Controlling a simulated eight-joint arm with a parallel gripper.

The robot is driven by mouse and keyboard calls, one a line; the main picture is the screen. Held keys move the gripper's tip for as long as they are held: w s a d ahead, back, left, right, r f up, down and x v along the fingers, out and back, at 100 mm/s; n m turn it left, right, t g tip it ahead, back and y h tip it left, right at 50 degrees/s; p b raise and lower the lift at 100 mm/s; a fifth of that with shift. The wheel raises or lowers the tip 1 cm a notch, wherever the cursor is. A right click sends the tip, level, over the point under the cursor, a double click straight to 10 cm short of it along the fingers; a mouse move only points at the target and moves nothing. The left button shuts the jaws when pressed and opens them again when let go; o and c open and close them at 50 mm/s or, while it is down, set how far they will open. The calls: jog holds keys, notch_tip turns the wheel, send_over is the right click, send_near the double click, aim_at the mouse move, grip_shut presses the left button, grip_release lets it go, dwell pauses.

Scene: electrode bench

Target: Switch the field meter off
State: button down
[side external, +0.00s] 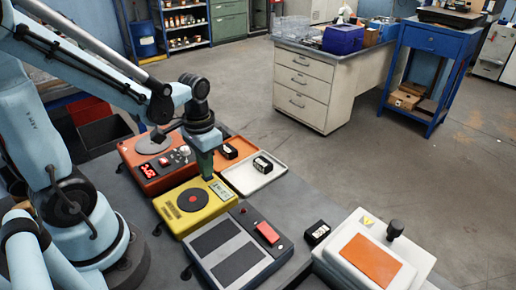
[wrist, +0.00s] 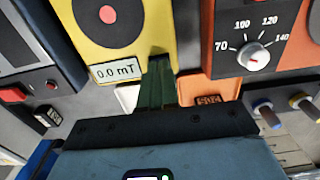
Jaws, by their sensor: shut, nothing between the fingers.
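The field meter (side external: 185,213) is a yellow box with a dark round pad with a red centre and a small display. In the wrist view the meter (wrist: 132,45) shows "0.0 mT" on its display (wrist: 115,71). My gripper (side external: 207,178) has green fingers, shut and empty, pointing down at the meter's far edge beside the display. In the wrist view the gripper (wrist: 158,62) covers part of the meter's edge beside the display. No power switch on the meter can be made out; one may be hidden behind the fingers. I cannot tell whether the fingertips touch the meter.
An orange device (side external: 150,178) with a red display and a knob (wrist: 257,57) stands beside the meter. A grey twin-panel device (side external: 229,252) with a red rocker (side external: 268,232) stands on the other side. A white tray (side external: 240,180) holds a black block. A white device (side external: 345,250) stands right.

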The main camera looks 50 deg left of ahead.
jog(key=shift+f, duration=0.15)
jog(key=shift+r, duration=3)
jog(key=w+d+r+t, duration=0.2)
jog(key=d+r+t, duration=0.1)
jog(key=d+t, duration=0.2)
jog(key=shift+d+r+t, duration=0.25)
jog(key=shift+r+t, duration=0.05)
jog(key=shift+t, duration=0.8)
jog(key=shift+w, duration=0.1)
